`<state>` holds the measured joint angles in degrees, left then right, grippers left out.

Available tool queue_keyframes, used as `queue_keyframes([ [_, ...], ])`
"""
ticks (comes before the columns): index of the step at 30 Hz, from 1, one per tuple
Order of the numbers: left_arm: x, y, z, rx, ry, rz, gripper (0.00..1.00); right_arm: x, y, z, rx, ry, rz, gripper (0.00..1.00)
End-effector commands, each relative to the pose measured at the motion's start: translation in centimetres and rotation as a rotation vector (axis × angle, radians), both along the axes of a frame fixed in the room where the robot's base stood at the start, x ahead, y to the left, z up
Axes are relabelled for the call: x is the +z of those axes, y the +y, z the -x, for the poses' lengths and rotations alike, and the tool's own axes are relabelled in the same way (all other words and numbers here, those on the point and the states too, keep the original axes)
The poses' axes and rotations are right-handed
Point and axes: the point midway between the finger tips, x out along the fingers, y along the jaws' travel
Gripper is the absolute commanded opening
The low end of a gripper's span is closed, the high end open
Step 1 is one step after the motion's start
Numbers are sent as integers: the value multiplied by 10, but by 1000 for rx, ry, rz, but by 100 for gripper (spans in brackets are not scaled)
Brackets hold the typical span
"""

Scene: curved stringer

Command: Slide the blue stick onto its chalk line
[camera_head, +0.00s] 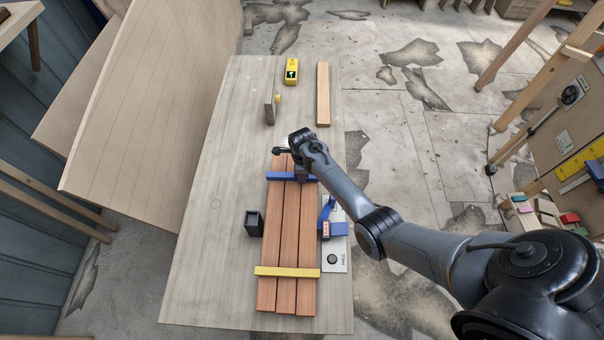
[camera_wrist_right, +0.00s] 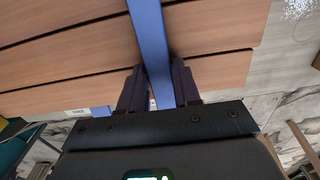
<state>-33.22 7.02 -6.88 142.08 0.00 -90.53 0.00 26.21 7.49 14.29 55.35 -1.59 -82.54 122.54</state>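The blue stick (camera_head: 278,176) lies across the far part of three reddish-brown planks (camera_head: 290,230). In the right wrist view the blue stick (camera_wrist_right: 150,35) runs between the two dark fingers of my right gripper (camera_wrist_right: 159,85), which look closed against its sides. In the head view my right gripper (camera_head: 299,172) is over the right part of the stick, and my wrist partly hides it there. A yellow stick (camera_head: 287,272) lies across the near part of the planks. I cannot make out a chalk line. My left gripper is not in view.
A blue tool (camera_head: 327,212) and a grey metal plate (camera_head: 336,255) lie right of the planks. A black box (camera_head: 254,223) stands left. A loose wooden strip (camera_head: 323,95) and a yellow device (camera_head: 291,72) lie farther back. The table's left side (camera_head: 205,240) is clear.

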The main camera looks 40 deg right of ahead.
Motion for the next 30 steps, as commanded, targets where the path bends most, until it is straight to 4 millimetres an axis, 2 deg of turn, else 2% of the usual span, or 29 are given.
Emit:
queue_keyframes([
  [1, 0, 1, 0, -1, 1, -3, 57, 0, 0, 0, 0, 0, 0, 41],
  [4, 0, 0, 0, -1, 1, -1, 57, 0, 0, 0, 0, 0, 0, 56],
  [17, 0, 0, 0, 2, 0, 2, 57, 6, 0, 0, 0, -1, 1, 57],
  [23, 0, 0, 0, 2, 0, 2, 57, 33, 0, -1, 0, -4, 1, 57],
  [30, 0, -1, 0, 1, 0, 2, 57, 77, 0, -1, 0, -3, 2, 57],
])
